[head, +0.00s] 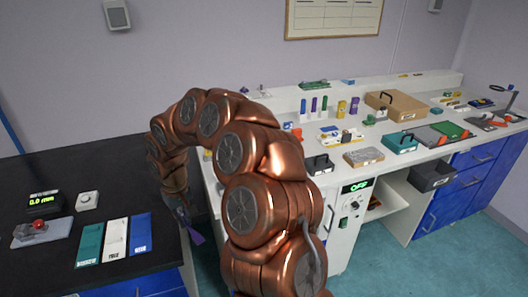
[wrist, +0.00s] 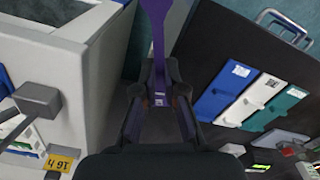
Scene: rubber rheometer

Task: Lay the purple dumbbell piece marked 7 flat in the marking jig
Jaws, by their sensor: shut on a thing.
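My gripper (wrist: 158,78) is shut on the purple dumbbell piece (wrist: 157,28), which sticks out beyond the fingertips in the wrist view. Its lower end, with a small pale label, lies between the fingers; I cannot read a 7 there. I cannot tell for certain which thing is the marking jig.
The black bench (head: 90,178) on the left bears green (head: 90,244), white (head: 116,239) and blue (head: 141,233) strips, a grey device with a red knob (head: 40,232) and a 0.0 mm display (head: 44,201). A cluttered white bench (head: 285,117) stands right, beyond a narrow gap.

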